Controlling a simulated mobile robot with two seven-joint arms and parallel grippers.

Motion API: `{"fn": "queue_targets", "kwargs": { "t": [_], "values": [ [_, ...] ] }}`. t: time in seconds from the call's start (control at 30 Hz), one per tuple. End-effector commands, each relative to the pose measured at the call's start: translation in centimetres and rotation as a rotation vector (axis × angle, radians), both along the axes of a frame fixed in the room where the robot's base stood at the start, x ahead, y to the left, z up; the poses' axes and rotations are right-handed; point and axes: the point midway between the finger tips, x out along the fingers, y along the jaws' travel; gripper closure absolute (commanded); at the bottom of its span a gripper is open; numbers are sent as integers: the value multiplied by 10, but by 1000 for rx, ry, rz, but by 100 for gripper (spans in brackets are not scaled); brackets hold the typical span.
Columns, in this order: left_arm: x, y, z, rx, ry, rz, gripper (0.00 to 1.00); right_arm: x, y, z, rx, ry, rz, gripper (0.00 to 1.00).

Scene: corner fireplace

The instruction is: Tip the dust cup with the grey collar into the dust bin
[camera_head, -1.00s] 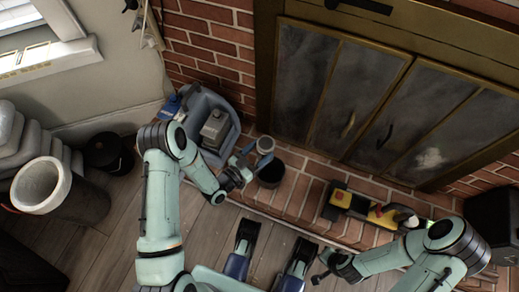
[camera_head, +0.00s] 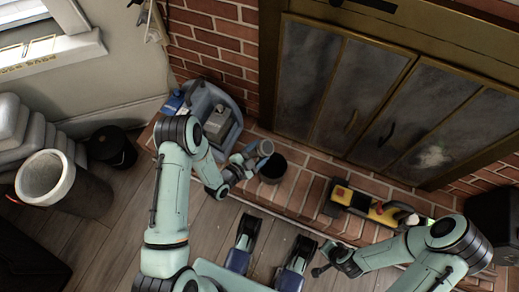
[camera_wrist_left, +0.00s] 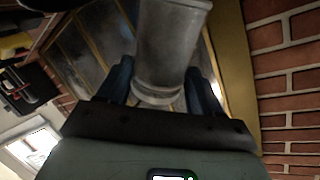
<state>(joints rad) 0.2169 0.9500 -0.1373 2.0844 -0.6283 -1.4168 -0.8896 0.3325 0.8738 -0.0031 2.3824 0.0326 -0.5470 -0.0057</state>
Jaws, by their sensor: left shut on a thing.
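The grey dust cup (camera_head: 264,148) is in my left gripper (camera_head: 247,158), above the brick hearth. The cup looks tilted, with its round end toward the right. In the left wrist view the cup (camera_wrist_left: 170,45) sits between the two blue fingers of the left gripper (camera_wrist_left: 162,92), with ringed bands near the fingers. The dark dust bin (camera_head: 272,170) stands just below and right of the cup, its rim partly covered by it. Whether the cup is over the opening is hard to tell. My right gripper (camera_head: 322,262) is low at the right; its fingers are too small to read.
A blue-grey caddy (camera_head: 231,112) holding a grey box (camera_head: 217,124) stands on the hearth left of the bin. A yellow and black tool (camera_head: 368,208) lies to the right. Fireplace doors (camera_head: 350,100) rise behind. A white-rimmed bucket (camera_head: 42,177) stands far left.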

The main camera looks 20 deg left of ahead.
Motion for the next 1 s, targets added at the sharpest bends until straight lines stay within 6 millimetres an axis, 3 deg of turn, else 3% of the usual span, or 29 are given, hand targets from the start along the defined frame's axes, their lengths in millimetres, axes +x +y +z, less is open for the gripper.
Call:
{"fn": "queue_targets", "kwargs": {
  "t": [0.27,1.0],
  "values": [
    [0,2,-26,253,-7,-2,67,-7,-1,-7,1,24,-2,100],
    [0,4,-30,319,-10,-1,67,-7,-1,-4,0,23,-2,100]
  ]
}}
